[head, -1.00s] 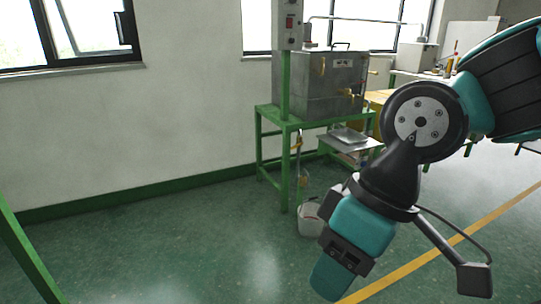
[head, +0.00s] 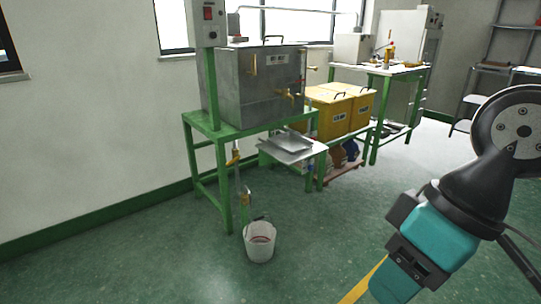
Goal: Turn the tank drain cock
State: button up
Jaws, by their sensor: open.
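The grey metal tank (head: 240,95) stands on a green frame left of centre. Brass fittings show on its front and side, one being a valve-like fitting (head: 289,94) low on its right side. A small yellow-handled cock (head: 235,157) shows below the tank at the frame, above a white bucket (head: 260,241) on the floor. I cannot tell for sure which is the drain cock. My gripper (head: 394,284) is at the bottom right, pointing down-left, open, well apart from the tank and the cocks. Its fingertips are partly hidden or cut off by the frame edge.
Yellow boxes (head: 335,108) stand to the right, then a bench (head: 380,68). The floor in front is clear.

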aim_at(238, 157)
jog(key=z, duration=0.1)
jog(key=i, duration=0.8)
jog(key=u, duration=0.8)
jog(key=i, duration=0.45)
jog(key=u, duration=0.45)
